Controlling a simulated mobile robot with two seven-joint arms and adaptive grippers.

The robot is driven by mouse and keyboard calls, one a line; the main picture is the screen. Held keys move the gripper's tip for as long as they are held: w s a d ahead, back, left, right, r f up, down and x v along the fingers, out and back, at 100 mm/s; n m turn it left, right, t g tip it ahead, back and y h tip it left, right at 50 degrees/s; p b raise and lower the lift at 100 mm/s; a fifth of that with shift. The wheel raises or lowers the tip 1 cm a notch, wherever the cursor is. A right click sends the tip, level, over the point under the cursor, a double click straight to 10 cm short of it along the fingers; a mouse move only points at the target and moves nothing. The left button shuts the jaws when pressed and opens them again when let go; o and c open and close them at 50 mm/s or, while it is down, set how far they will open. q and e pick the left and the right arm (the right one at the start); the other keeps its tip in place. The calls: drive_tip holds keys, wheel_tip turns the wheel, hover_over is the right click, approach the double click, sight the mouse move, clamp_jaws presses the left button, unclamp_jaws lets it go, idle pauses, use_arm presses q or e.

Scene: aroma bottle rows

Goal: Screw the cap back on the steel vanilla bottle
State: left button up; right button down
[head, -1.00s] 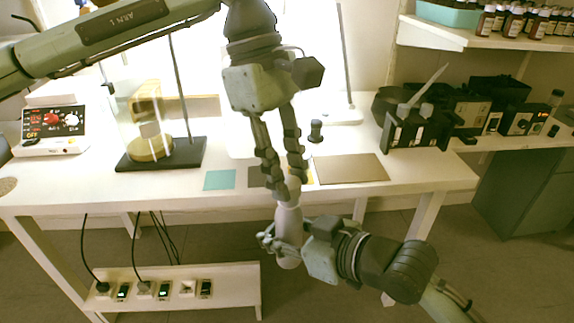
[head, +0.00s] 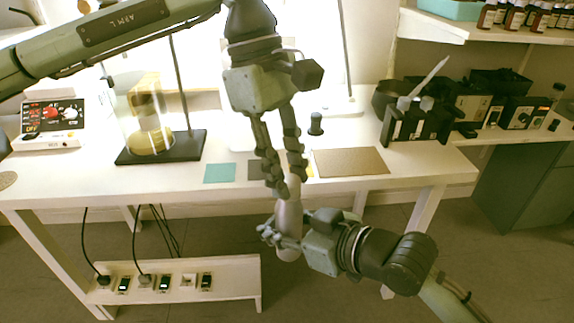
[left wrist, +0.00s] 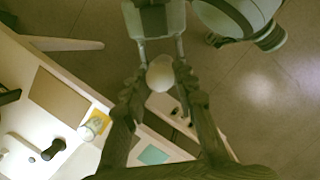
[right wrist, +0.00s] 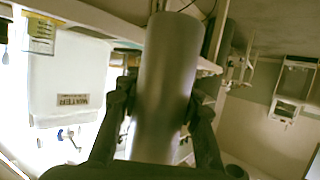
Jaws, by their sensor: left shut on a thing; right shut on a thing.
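The steel vanilla bottle (head: 289,216) is upright in front of the table edge, off the tabletop. My right gripper (head: 283,234) is shut around its body from the right. The bottle fills the middle of the right wrist view (right wrist: 167,75). My left gripper (head: 285,188) points down from above, its fingers shut at the bottle's top. In the left wrist view a pale round cap (left wrist: 160,75) sits between the left fingertips (left wrist: 160,82). The fingers hide the joint between cap and bottle, so I cannot tell if the cap is seated or turned.
The white table (head: 100,185) carries a teal mat (head: 219,173), a brown mat (head: 350,161) and a small black bottle (head: 316,124). A glass cylinder on a black stand (head: 190,146) is at left. Black boxes (head: 416,122) stand at right. A low shelf (head: 235,282) is below.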

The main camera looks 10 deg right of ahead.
use_arm(q)
drive_tip(key=m+y, duration=0.1)
drive_tip(key=m, duration=0.6)
drive_tip(key=shift+d+g+y, duration=0.2)
drive_tip(key=shift+g+y, duration=0.2)
drive_tip(key=m+y, duration=0.1)
drive_tip(key=m, duration=0.4)
drive_tip(key=shift+d, duration=0.1)
drive_tip(key=m+y, duration=0.1)
drive_tip(key=m, duration=0.1)
drive_tip(key=m+t, duration=0.1)
drive_tip(key=m, duration=0.2)
drive_tip(key=shift+m+y, duration=0.3)
drive_tip(key=shift+y, duration=0.1)
drive_tip(key=m+t, duration=0.1)
drive_tip(key=m, duration=0.5)
drive_tip(key=shift+s+y, duration=0.1)
drive_tip(key=shift+y, duration=0.2)
drive_tip(key=o, duration=0.7)
drive_tip(key=shift+f, duration=0.1)
